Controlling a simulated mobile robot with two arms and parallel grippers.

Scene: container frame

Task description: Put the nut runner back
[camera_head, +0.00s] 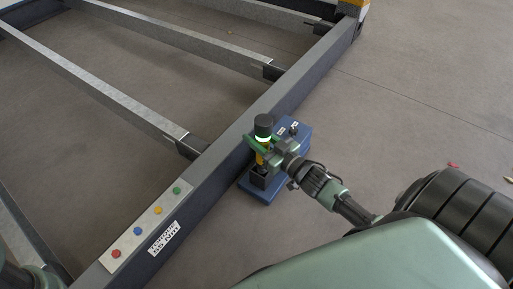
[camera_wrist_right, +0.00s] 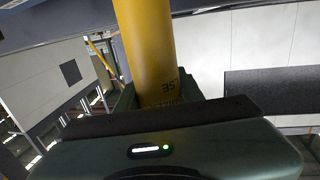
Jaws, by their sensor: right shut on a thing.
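The nut runner (camera_head: 263,126) has a black cap, a lit green ring and a yellow body, and it stands about upright. My right gripper (camera_head: 257,145) is shut around its yellow body. In the right wrist view the yellow body (camera_wrist_right: 146,45) rises between the jaws (camera_wrist_right: 155,98), with dark lettering on it. Below the tool is a blue stand (camera_head: 304,133) with a black holder (camera_head: 258,178) at its near left end. The tool's lower end is hidden by the gripper, so I cannot tell whether it sits in the holder. My left gripper is out of view.
A long grey frame beam (camera_head: 222,150) runs diagonally close beside the stand, with crossbars beyond it. A plate with coloured buttons (camera_head: 147,222) lies on the beam. Small red bits (camera_head: 452,165) lie on the floor at right. The floor right of the stand is mostly clear.

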